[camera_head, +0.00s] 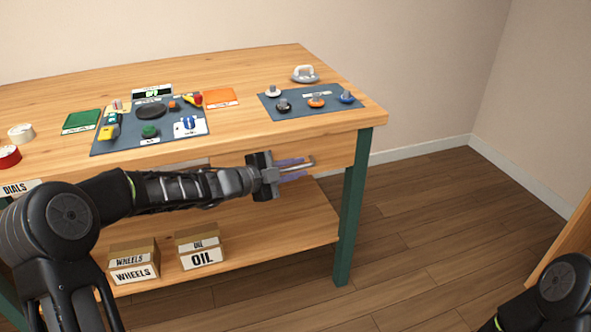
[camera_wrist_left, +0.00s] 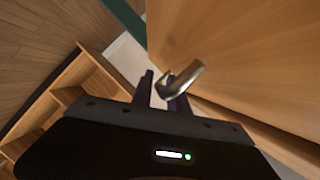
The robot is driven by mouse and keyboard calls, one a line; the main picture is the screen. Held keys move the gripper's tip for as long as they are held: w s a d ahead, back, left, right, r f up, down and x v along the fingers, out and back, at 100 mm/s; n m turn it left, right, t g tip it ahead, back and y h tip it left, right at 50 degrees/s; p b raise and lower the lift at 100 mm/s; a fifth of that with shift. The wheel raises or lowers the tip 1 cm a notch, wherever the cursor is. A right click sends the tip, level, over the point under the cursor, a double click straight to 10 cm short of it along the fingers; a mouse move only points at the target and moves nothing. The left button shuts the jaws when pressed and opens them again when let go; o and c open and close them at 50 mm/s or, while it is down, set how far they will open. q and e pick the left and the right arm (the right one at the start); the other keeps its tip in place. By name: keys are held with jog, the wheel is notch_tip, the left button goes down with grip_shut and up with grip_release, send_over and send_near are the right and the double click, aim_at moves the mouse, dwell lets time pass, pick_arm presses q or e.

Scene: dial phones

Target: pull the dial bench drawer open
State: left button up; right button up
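The dial bench (camera_head: 250,60) has a wooden drawer front (camera_head: 338,152) under its top, partly hidden behind my left arm. A metal bar handle (camera_head: 311,162) sticks out from the drawer front. My left gripper (camera_head: 296,169) is at the handle, with its two purple fingers apart, one above and one below the bar. In the left wrist view the curved handle (camera_wrist_left: 188,80) reaches in at the fingertips (camera_wrist_left: 162,82), overlapping one finger; I cannot tell whether they touch. The drawer front looks flush with the bench. My right gripper is out of view.
Dial parts sit on two dark mats (camera_head: 222,128) (camera_head: 272,112) on the bench top. Boxes marked WHEELS (camera_head: 134,275) and OIL (camera_head: 202,258) stand on the lower shelf. A green leg (camera_head: 350,215) stands right of the drawer. The floor (camera_head: 440,210) to the right is clear.

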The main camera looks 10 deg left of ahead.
pick_arm(q)
grip_shut()
dwell(1.4)
